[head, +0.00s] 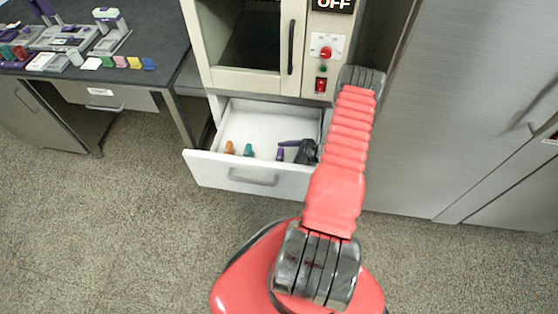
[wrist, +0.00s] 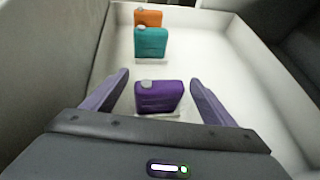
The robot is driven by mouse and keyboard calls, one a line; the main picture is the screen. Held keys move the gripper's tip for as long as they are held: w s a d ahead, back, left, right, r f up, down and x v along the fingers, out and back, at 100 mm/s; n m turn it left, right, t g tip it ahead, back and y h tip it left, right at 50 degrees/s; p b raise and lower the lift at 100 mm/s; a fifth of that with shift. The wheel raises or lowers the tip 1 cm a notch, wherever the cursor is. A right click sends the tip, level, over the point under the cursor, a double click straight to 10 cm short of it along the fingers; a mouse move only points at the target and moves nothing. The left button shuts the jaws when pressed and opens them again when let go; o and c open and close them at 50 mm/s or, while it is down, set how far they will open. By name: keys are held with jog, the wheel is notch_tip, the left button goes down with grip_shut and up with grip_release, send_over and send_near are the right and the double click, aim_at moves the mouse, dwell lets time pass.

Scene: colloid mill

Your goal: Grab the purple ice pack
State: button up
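The purple ice pack (wrist: 159,97) stands upright in the open white drawer, with a grey cap on its top left. In the wrist view it lies between the two spread purple fingers of my gripper (wrist: 158,95), with a visible gap on each side. In the head view my gripper (head: 289,146) is inside the drawer at its right side, and the purple ice pack (head: 280,154) shows just below a finger. A teal ice pack (wrist: 151,43) and an orange ice pack (wrist: 148,18) stand in a row beyond it.
A dark desk (head: 150,40) with several small coloured items stands at the left. Large grey cabinets (head: 470,90) stand at the right. The carpet (head: 120,220) in front is clear.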

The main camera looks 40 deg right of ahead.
jog(key=c, duration=1.1)
jog(key=shift+r, duration=0.1)
jog(key=shift+r, duration=4.9)
